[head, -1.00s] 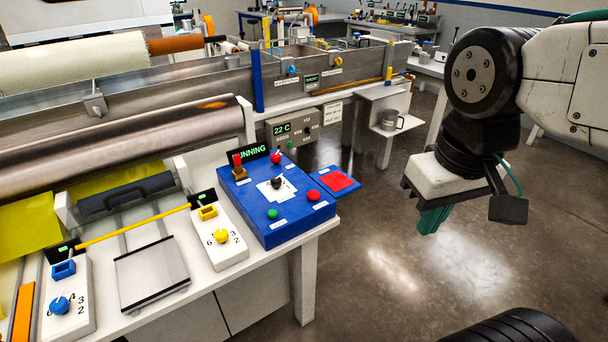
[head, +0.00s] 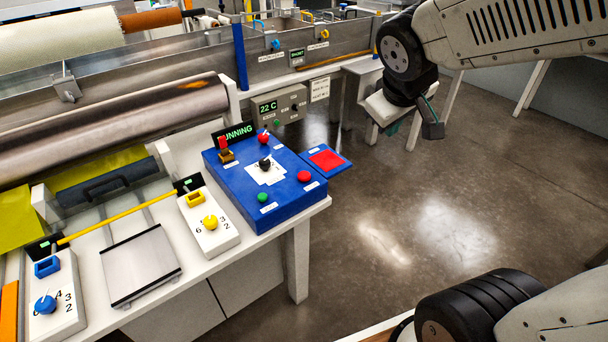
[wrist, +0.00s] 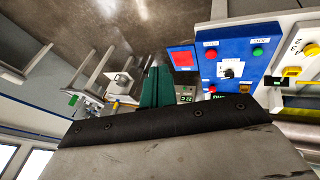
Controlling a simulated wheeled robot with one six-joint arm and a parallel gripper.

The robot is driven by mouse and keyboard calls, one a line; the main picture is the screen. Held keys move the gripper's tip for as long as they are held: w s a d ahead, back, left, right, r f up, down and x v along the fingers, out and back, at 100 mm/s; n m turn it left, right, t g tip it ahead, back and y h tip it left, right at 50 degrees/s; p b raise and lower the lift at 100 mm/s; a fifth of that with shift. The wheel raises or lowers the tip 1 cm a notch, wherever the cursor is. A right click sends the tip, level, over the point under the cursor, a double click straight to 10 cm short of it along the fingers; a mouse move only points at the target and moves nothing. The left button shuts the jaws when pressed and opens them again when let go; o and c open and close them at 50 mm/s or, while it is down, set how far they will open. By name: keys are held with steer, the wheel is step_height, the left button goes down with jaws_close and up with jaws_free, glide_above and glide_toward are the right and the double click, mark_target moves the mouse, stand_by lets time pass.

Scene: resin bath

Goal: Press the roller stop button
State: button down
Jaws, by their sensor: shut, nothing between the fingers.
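The blue control panel (head: 235,188) sits on the white bench. It carries a red button (head: 304,176) at the front right, a green button (head: 262,198) at the front left and another red button (head: 263,138) at the back. Their labels are too small to read surely. A display behind the panel reads RUNNING (head: 234,133). My gripper (head: 391,128) is shut and empty, up and to the right of the panel, touching nothing. Its teal fingers (wrist: 157,88) also show in the wrist view, with the panel (wrist: 235,72) to their right.
White boxes with yellow (head: 210,222) and blue (head: 45,304) knobs stand left. Open floor lies right.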

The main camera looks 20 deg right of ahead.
steer(key=w+f+n+t, duration=0.3)
steer(key=w+n, duration=0.1)
steer(key=w, duration=0.7)
steer(key=n+y, duration=0.8)
steer(key=n, duration=0.1)
glide_above(307, 176)
step_height(307, 176, down, 12)
steer(key=shift+f, duration=0.1)
steer(key=shift+f, duration=0.15)
steer(key=shift+f, duration=4.25)
steer(key=shift+f, duration=0.1)
steer(key=shift+f, duration=0.3)
